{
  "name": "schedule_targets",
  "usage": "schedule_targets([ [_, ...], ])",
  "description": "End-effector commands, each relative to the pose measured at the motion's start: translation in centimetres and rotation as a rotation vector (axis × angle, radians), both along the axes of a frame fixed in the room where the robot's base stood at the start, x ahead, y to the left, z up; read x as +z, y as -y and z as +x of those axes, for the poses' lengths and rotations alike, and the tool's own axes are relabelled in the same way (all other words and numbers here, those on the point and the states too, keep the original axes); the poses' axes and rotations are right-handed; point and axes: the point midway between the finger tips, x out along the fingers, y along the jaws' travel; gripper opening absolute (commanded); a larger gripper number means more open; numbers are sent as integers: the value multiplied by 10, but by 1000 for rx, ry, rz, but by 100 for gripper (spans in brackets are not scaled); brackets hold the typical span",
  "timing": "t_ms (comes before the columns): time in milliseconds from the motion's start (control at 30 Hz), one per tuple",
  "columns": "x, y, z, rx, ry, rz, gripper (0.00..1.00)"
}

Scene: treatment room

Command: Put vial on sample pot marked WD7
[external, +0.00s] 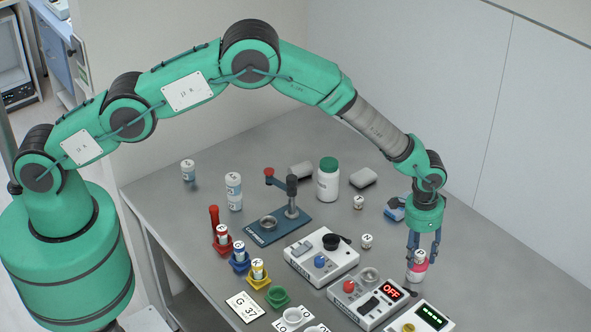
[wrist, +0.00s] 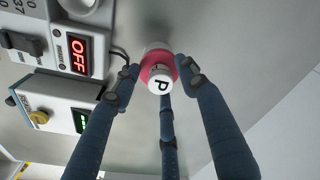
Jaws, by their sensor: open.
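A small white-capped vial (external: 420,254) marked P stands upright on a pink-topped pot (external: 417,268) at the right of the table. In the wrist view, the vial's cap (wrist: 162,84) shows the letter P, with the pink top (wrist: 157,62) around and behind it. My gripper (external: 424,261) points down with its fingers spread around the vial and pot. In the wrist view, my gripper (wrist: 158,78) is open, with fingers on either side and a third below. Whether any finger touches is unclear. I cannot read a WD7 mark on the pot.
Boxes with an OFF display (external: 372,298) and a green display (external: 424,318) stand close by, left and in front. A blue item (external: 395,211) lies behind my gripper. Small vials (external: 366,241) and coloured holders (external: 278,296) stand further left. The table's right side is clear.

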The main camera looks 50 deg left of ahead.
Motion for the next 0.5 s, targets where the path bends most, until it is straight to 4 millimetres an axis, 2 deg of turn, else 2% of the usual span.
schedule_targets([
  [267, 5, 0, 0, 0, 0, 0, 43],
  [500, 24, -1, -1, 0, 2, -1, 43],
])
